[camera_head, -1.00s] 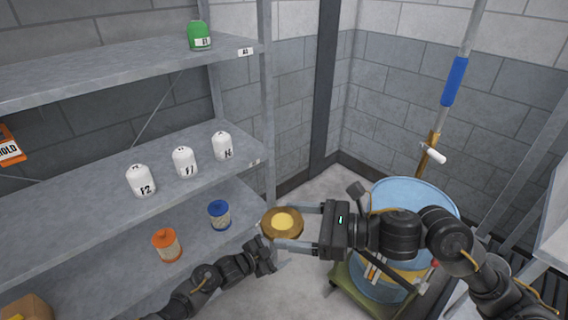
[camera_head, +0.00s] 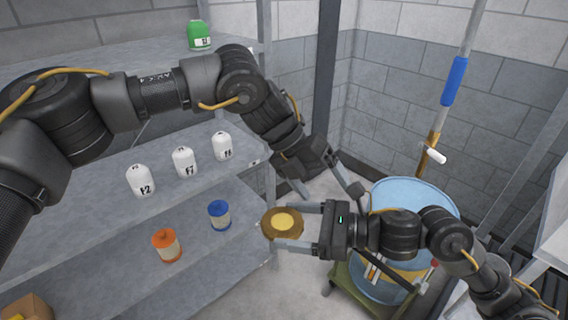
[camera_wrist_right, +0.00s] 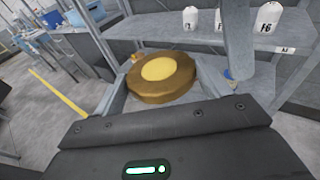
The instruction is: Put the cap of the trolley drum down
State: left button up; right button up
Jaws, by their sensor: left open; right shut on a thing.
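The cap (camera_head: 268,226) is a round brown disc with a yellow centre. My right gripper (camera_head: 288,226) is shut on it and holds it in the air, right of the shelves. In the right wrist view the cap (camera_wrist_right: 160,92) sits between the two fingers. The blue trolley drum (camera_head: 415,192) stands at the right on a green trolley (camera_head: 345,282), partly hidden by my right arm.
The grey shelves (camera_head: 100,225) at the left bear several white bottles (camera_head: 184,162), an orange container (camera_head: 166,245), a blue one (camera_head: 219,214) and a green one (camera_head: 200,35). A pole with a blue sleeve (camera_head: 455,80) rises behind the drum. Some floor (camera_head: 300,275) below the cap is clear.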

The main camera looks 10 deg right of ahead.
aim_at(284, 220)
pick_arm(q)
jog(key=s+a+r+m+t+y, duration=0.3)
jog(key=s+a+r+m+y, duration=0.15)
jog(key=a+r+y, duration=0.35)
jog(key=shift+h, duration=0.6)
jog(key=f, duration=1.1)
jog(key=shift+w+f, duration=0.25)
jog(key=shift+w, duration=0.15)
jog(key=c, duration=0.6)
jog(key=shift+c, duration=1)
pick_arm(e)
jog(key=o, duration=1.1)
jog(key=shift+o, duration=0.2)
